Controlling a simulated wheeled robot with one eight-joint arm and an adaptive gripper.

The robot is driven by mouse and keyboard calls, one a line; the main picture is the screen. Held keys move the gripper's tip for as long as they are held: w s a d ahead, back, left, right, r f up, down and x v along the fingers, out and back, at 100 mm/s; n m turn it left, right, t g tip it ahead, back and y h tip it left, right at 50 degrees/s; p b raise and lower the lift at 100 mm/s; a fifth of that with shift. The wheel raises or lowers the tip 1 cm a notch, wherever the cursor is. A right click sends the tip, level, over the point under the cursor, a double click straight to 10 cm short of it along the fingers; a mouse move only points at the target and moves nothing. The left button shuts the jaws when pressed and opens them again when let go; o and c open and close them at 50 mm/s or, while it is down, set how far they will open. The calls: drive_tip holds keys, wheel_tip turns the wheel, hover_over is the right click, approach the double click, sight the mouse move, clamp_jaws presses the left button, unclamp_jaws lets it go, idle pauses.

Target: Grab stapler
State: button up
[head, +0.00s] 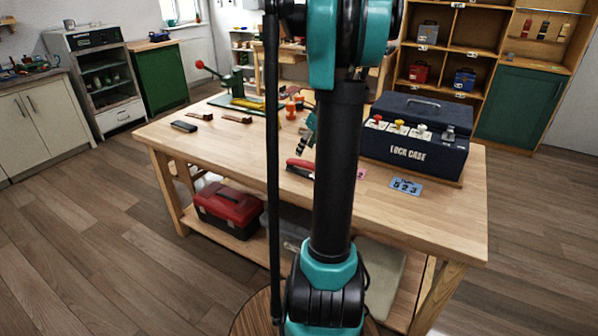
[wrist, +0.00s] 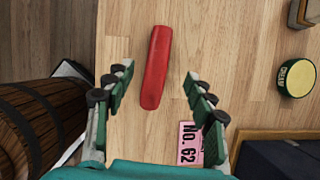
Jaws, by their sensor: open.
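A long red stapler (wrist: 155,68) lies on the wooden bench top in the wrist view, roughly upright in the picture. It also shows in the head view (head: 300,164) near the bench's middle, left of my arm and partly hidden by it. My gripper (wrist: 157,76) is open and empty, its two fingers spread on either side of the stapler's lower part as seen from above. I cannot tell how far above it the fingers are. In the head view the gripper (head: 304,141) is partly hidden behind my arm.
A pink card marked No. 62 (wrist: 190,142) lies beside the right finger. A round cream tin (wrist: 297,78) is at right. The dark lock case (head: 415,145) stands right on the bench (head: 240,160), with a blue number card (head: 406,187) before it. The bench's left front is clear.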

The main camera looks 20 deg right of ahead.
sight(300, 161)
drive_tip(key=x, duration=0.9)
drive_tip(key=shift+s, duration=0.25)
drive_tip(key=shift+c, duration=0.6)
clamp_jaws()
